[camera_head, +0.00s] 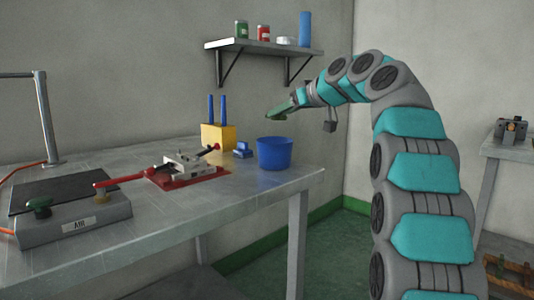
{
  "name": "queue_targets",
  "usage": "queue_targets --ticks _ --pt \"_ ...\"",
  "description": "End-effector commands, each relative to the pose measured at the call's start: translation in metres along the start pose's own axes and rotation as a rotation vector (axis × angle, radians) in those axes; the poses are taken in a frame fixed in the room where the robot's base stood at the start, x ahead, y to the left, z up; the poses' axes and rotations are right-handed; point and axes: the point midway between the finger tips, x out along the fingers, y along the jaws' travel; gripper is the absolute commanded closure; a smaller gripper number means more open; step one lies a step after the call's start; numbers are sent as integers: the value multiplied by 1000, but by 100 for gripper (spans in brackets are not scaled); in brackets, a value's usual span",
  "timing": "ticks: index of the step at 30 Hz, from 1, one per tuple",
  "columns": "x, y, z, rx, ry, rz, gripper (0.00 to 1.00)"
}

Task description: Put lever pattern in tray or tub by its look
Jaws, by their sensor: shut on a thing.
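My gripper (299,100) is raised over the back right of the table, above the blue tub. It is shut on a green piece (281,108), which looks like the lever pattern; its shape and surface are too small to judge. The blue tub (275,154) stands upright near the table's right end, below the green piece and apart from it. I cannot make out what is in the tub. I cannot identify a tray for patterns with certainty.
A metal mould (185,163) lies on a red base (192,178) mid-table. A yellow block (218,138) with blue-handled tools and a small blue object (243,150) stand beside the tub. A labelled machine (75,222) fills the left. A wall shelf (262,45) holds containers.

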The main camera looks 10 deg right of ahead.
Motion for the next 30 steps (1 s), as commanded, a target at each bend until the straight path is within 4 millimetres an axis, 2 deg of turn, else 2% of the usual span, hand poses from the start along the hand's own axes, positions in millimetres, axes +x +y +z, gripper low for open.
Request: queue_targets --ticks 15,26,27,30 --pt "20 1 49 0 -1 0 100" --pt "22 2 53 0 0 0 100" --pt "22 2 53 0 0 0 60" --pt "22 2 53 0 0 0 49"
